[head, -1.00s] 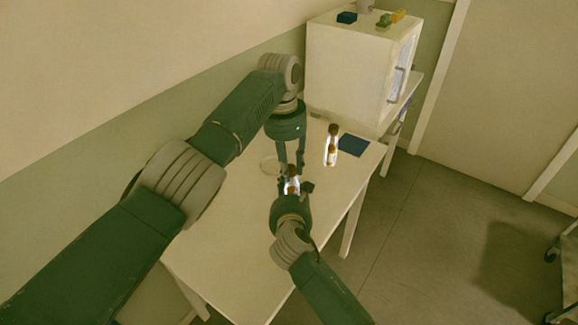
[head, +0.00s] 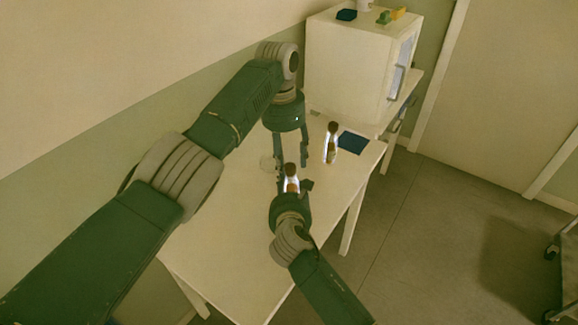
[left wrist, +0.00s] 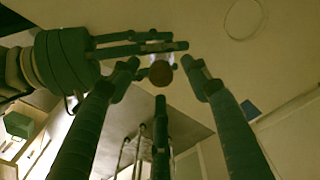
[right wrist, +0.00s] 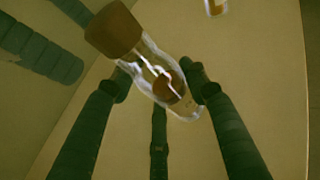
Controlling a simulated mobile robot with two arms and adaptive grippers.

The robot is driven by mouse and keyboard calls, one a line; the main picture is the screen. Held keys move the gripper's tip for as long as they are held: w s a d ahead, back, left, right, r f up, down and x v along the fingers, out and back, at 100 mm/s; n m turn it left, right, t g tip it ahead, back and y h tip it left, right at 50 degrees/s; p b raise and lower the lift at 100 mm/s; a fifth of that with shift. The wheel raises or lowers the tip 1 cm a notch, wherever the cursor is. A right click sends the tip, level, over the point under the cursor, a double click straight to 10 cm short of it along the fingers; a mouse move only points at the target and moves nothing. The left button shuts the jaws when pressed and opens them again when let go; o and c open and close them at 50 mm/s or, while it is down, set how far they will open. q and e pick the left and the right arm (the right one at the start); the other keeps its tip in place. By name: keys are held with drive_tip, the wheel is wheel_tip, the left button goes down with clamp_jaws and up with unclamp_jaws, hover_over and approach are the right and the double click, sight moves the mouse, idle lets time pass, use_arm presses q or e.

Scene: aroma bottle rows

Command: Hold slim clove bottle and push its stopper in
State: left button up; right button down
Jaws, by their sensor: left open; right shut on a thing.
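A clear glass bottle (head: 292,184) with a brown stopper (head: 291,169) is held by my right gripper (head: 292,188), which is shut on it. In the right wrist view the bottle (right wrist: 150,70) lies slanted between the fingers, its stopper (right wrist: 114,28) at the upper left end; a brown patch shows in its lower part. My left gripper (head: 291,160) is open, pointing down beside the stopper. In the left wrist view the round stopper (left wrist: 160,73) shows among its spread fingers, apparently untouched. How deep the stopper sits is unclear.
Another brown-topped bottle (head: 331,145) stands on the white table (head: 235,215), beside a dark blue mat (head: 353,143). A pale round disc (head: 267,163) lies left of the grippers. A white cabinet (head: 345,65) stands behind. The table's front left is clear.

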use_arm(q)
drive_tip(key=shift+a+r, duration=0.15)
drive_tip(key=shift+r, duration=2.5)
use_arm(e)
drive_tip(key=c, duration=0.9)
unclamp_jaws()
drive_tip(key=shift+s, duration=0.1)
drive_tip(key=v, duration=1.2)
